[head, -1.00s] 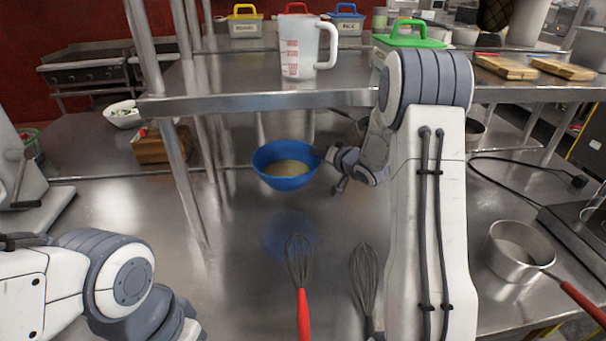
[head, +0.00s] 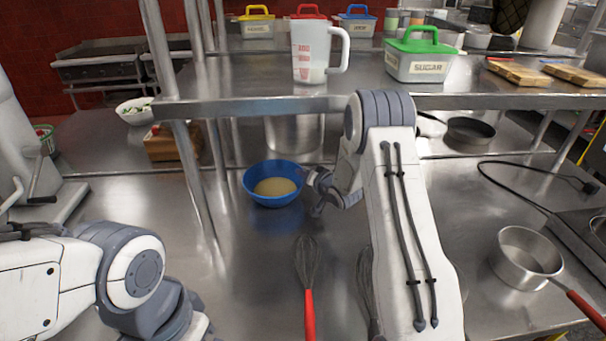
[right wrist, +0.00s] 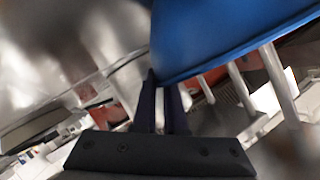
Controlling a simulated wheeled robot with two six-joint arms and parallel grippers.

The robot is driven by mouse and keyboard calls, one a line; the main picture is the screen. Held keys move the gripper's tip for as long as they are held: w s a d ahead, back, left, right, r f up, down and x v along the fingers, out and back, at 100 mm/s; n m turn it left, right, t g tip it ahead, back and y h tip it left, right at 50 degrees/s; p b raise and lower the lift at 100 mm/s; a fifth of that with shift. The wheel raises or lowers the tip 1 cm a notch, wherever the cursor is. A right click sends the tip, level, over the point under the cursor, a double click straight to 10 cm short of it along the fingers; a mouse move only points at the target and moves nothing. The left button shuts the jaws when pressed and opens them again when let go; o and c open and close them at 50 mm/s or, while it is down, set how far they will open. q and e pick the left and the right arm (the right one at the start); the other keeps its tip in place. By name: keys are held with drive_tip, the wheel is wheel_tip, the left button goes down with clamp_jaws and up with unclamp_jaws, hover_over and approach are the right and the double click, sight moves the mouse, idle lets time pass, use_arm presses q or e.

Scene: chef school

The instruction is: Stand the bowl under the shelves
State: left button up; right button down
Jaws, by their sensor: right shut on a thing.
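The blue bowl (head: 272,199), with a tan content (head: 275,187) inside, is upright just in front of and below the front edge of the shelves (head: 300,104). My right gripper (head: 310,180) is shut on the bowl's right rim. In the right wrist view the blue bowl wall (right wrist: 225,35) fills the top right, beside the dark fingers (right wrist: 158,95). Whether the bowl's base touches the counter I cannot tell. My left arm is at the lower left; its gripper is out of view.
A large metal pot (head: 294,135) stands under the shelf behind the bowl. A red-handled whisk (head: 308,285) and a second whisk (head: 366,285) lie in front. A saucepan (head: 525,260) is at right. A shelf post (head: 190,160) stands left of the bowl.

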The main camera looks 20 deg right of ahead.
drive_tip(key=shift+r, duration=0.1)
drive_tip(key=c, duration=1)
unclamp_jaws()
